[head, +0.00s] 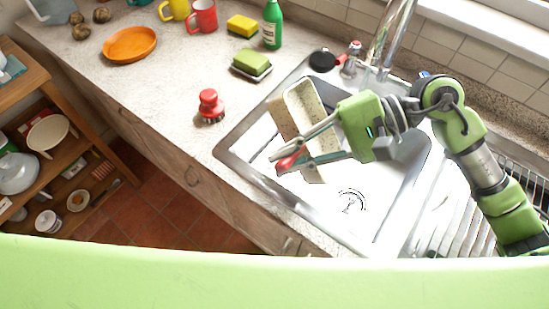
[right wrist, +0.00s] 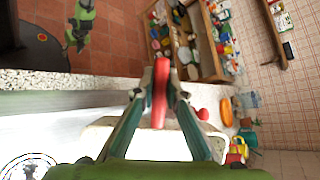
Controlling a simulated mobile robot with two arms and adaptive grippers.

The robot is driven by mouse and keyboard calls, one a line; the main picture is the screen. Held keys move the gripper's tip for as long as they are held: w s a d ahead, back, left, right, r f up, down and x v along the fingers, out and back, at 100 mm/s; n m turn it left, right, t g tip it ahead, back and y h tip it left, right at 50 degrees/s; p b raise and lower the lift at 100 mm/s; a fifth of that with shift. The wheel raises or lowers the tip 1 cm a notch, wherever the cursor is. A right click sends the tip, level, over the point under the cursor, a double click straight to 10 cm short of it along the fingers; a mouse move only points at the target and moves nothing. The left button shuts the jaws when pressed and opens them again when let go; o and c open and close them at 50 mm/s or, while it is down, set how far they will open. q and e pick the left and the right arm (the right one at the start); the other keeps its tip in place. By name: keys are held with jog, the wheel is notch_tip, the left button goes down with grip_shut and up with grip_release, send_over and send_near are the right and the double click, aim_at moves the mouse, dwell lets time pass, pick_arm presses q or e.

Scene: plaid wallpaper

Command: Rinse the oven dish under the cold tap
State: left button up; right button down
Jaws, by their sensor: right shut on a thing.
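A cream, speckled oven dish (head: 302,105) with a tan outer wall sits tilted in or over the steel sink (head: 340,215). It also shows pale in the right wrist view (right wrist: 100,140), below the fingers. My right gripper (head: 280,164) reaches across the dish and hides part of it. Its fingertips are closed on a slim red thing (right wrist: 160,95), apparently separate from the dish. The chrome tap (head: 385,40) rises behind the sink. A blue-marked knob (head: 423,74) is right of it and a red-marked knob (head: 355,46) left. My left gripper (right wrist: 78,35) seems to hang far off, too small to read.
A red-knobbed brush (head: 210,106) stands on the counter left of the sink. Sponges (head: 251,64), a green bottle (head: 272,25), mugs (head: 202,15) and an orange plate (head: 130,44) stand farther back. A ribbed drainer is right of the basin. The front-left counter is clear.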

aim_at(306, 153)
jog(key=w+d, duration=0.1)
jog(key=w+d+f, duration=0.1)
jog(key=d, duration=0.1)
jog(key=w+d+p, duration=0.1)
jog(key=d, duration=0.1)
jog(key=shift+w+d+f, duration=0.1)
jog(key=shift+w+f, duration=0.1)
jog(key=shift+w, duration=0.15)
jog(key=shift+w+d+f+b, duration=0.35)
jog(key=shift+d+f+b, duration=0.15)
jog(key=shift+b, duration=0.55)
jog(key=w+d+b, duration=0.1)
jog(key=b, duration=0.1)
jog(key=w+d+b, duration=0.1)
jog(key=d+b, duration=0.1)
jog(key=shift+w+f, duration=0.1)
jog(key=shift+f, duration=0.25)
jog(key=shift+w+d+b, duration=0.25)
jog(key=shift+d+b, duration=0.2)
jog(key=shift+b, duration=0.15)
jog(key=shift+r, duration=0.1)
jog(key=shift+s+d+b, duration=0.15)
jog(key=shift+b, duration=0.25)
jog(key=shift+s+d+b, duration=0.15)
jog(key=shift+s+b, duration=0.1)
jog(key=shift+b, duration=0.2)
